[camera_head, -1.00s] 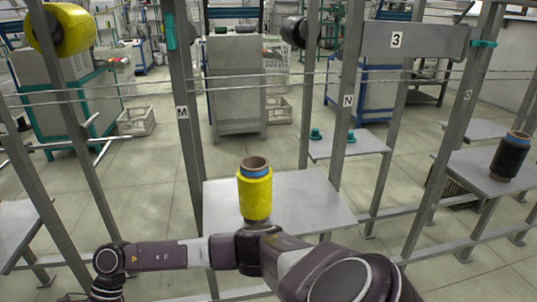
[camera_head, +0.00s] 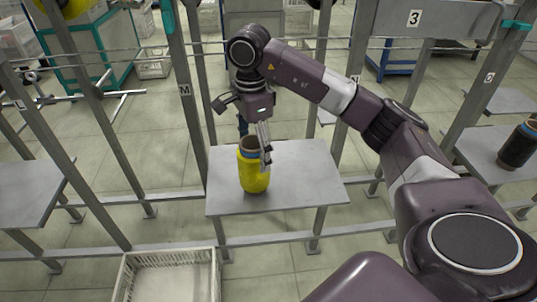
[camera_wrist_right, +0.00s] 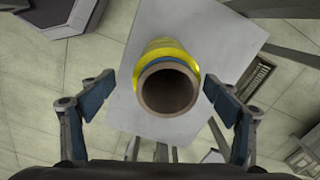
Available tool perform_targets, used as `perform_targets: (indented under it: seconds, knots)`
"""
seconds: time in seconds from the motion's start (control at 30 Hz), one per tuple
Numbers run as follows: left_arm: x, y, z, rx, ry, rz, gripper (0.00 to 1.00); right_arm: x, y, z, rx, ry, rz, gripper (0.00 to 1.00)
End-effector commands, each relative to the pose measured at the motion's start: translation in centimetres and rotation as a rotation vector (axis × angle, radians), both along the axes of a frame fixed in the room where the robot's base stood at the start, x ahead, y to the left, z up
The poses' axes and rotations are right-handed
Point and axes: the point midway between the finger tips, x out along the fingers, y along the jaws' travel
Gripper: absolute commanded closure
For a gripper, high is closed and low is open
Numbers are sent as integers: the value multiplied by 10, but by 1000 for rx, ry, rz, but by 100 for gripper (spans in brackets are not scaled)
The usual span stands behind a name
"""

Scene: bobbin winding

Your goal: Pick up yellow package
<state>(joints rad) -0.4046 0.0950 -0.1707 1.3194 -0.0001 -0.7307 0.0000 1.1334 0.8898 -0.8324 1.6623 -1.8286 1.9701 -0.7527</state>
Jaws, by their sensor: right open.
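The yellow package (camera_head: 253,172) is a yellow-wrapped bobbin with a brown tube core. It stands upright on a grey table (camera_head: 305,185) under the marks M and N. My right gripper (camera_head: 255,143) is open above it, with one finger in front of the package's upper right side. In the right wrist view the open tube end of the yellow package (camera_wrist_right: 167,90) faces the camera. The two fingers of my right gripper (camera_wrist_right: 158,95) stand apart to its left and right, with gaps visible. My left gripper is not in view.
Metal frame posts (camera_head: 187,110) and rails surround the table. A dark bobbin (camera_head: 517,147) stands on a table (camera_head: 480,150) at the right. An empty-looking white crate (camera_head: 168,262) is at the lower left. Another grey table (camera_head: 35,185) is at the left.

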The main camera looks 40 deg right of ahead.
Motion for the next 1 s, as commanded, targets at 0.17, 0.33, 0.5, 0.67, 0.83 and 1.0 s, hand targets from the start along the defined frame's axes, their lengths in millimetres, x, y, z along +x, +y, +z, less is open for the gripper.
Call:
perform_targets:
  seconds: [0.17, 0.33, 0.5, 0.67, 0.83, 1.0]
  knots:
    - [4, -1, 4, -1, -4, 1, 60, 0, 0, -22, 0, 4, 0, 18]
    - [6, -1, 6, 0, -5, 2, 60, 3, -1, -37, 2, 5, -1, 18]
    - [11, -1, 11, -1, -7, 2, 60, 6, -3, -63, 2, 6, -1, 18]
    - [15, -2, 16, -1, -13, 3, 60, 7, -3, -76, 2, 2, -1, 18]
    - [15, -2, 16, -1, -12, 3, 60, 7, -3, -75, 2, 2, -1, 18]
    - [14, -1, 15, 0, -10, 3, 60, 7, -3, -75, 2, 2, -1, 36]
